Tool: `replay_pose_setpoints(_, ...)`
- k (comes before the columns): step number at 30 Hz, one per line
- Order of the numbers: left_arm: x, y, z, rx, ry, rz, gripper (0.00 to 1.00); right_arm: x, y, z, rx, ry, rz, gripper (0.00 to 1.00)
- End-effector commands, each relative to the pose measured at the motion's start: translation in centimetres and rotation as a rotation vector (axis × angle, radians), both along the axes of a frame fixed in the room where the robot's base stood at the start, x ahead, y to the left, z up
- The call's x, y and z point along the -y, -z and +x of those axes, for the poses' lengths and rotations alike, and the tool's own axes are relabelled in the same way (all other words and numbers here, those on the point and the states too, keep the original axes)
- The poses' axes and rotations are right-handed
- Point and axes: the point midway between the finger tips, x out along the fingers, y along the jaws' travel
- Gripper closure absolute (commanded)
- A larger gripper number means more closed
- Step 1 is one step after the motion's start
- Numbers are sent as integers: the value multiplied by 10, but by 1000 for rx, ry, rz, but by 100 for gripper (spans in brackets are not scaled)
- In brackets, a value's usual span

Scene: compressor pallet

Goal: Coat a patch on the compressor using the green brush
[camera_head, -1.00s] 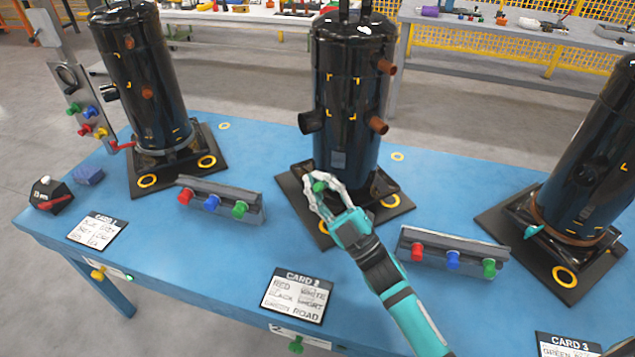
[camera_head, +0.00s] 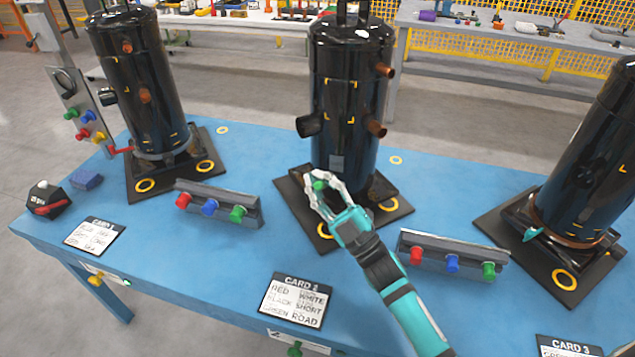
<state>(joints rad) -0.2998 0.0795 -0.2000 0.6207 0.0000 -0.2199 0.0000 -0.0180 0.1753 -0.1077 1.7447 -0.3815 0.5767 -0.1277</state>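The middle black compressor (camera_head: 345,110) stands upright on a dark base plate on the blue table. Yellow corner marks frame patches (camera_head: 340,93) on its front. My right gripper (camera_head: 318,184) is in front of its lower body, above the base plate. Its fingers are closed around a small green-ended piece (camera_head: 320,186), which looks like the green brush; its tip is hidden. Two racks hold red, blue and green knob-like ends: the left rack (camera_head: 222,194) with a green end (camera_head: 237,214), and the right rack (camera_head: 425,240) with a green end (camera_head: 488,270). My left gripper is out of view.
Other black compressors stand at left (camera_head: 150,90) and right (camera_head: 595,160). Printed cards (camera_head: 296,300) lie along the front of the blue table (camera_head: 190,270). A panel with coloured knobs (camera_head: 78,108) stands at the left edge. Pipe stubs (camera_head: 385,70) stick out from the middle compressor.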

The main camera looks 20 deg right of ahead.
Motion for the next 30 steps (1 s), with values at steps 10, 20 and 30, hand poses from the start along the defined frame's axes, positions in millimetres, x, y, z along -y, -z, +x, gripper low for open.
replay_pose_setpoints(10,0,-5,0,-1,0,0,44,2,-6,2,0,0,0,100)
replay_pose_setpoints(20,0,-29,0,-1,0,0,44,1,-33,1,-1,1,0,100)
replay_pose_setpoints(30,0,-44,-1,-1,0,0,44,1,-50,1,0,0,0,100)
